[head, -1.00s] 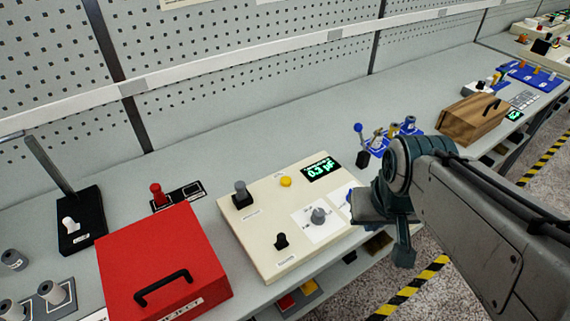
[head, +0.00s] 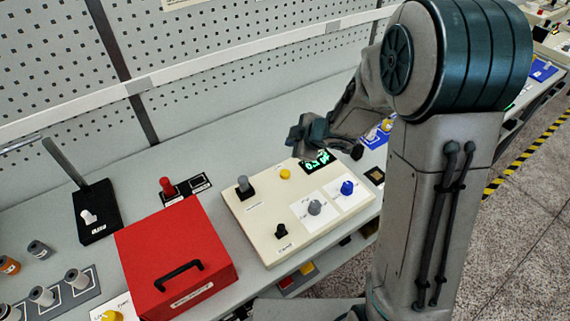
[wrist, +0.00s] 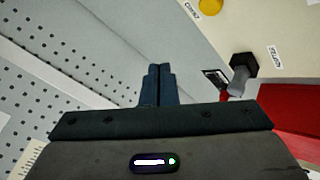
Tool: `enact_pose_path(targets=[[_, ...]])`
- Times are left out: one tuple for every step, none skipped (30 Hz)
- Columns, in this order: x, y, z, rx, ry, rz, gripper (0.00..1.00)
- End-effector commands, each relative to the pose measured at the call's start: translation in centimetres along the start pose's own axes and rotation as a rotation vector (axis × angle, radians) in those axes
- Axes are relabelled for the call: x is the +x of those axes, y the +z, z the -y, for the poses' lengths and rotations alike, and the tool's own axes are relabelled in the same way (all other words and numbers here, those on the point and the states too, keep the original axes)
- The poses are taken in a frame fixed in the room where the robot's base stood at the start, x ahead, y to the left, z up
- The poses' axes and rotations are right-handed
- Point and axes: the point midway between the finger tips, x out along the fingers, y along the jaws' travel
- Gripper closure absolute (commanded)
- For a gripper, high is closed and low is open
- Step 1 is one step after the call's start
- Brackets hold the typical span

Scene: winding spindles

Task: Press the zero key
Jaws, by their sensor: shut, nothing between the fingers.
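The cream instrument panel (head: 262,232) lies on the bench and carries a round yellow key (head: 285,174) near its back edge. The yellow key also shows, cut off, at the top of the wrist view (wrist: 210,6); its small label is too blurred to read as zero. A green-lit display (head: 318,163) sits right of the key, partly covered by my arm. My gripper (head: 297,140) is above the panel's back edge, behind the key in the picture and apart from it. Its dark blue fingers show together and empty in the wrist view (wrist: 158,72).
The panel also has a grey-topped lever on a black base (head: 243,187), a grey knob (head: 315,207), a blue knob (head: 347,187) and a black switch (head: 281,231). A red box (head: 175,255) stands left of the panel. A perforated wall (head: 220,50) rises behind.

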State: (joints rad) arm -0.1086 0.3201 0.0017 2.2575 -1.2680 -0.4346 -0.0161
Motion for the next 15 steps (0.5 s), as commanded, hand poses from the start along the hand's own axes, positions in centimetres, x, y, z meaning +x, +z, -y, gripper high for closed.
enact_pose_path(targets=[[0.35,-0.38,0.39,-0.017,-0.021,-0.022,1.00],[0.52,-0.50,0.59,-0.024,-0.030,-0.031,1.00],[0.69,-0.65,0.78,-0.031,-0.038,-0.041,1.00],[0.76,-0.71,0.87,-0.035,-0.042,-0.046,1.00],[0.80,-0.75,0.93,-0.038,-0.044,-0.049,1.00],[0.83,-0.77,0.96,-0.039,-0.045,-0.050,1.00],[0.84,-0.77,0.96,-0.040,-0.045,-0.051,1.00],[0.83,-0.77,0.96,-0.039,-0.044,-0.050,1.00],[0.83,-0.76,0.95,-0.039,-0.044,-0.050,1.00],[0.82,-0.76,0.95,-0.039,-0.044,-0.050,1.00],[0.82,-0.75,0.94,-0.038,-0.043,-0.050,1.00],[0.82,-0.75,0.94,-0.038,-0.043,-0.049,1.00],[0.82,-0.74,0.94,-0.038,-0.043,-0.049,1.00],[0.83,-0.73,0.95,-0.038,-0.043,-0.049,1.00],[0.86,-0.70,0.97,-0.038,-0.043,-0.049,1.00]])
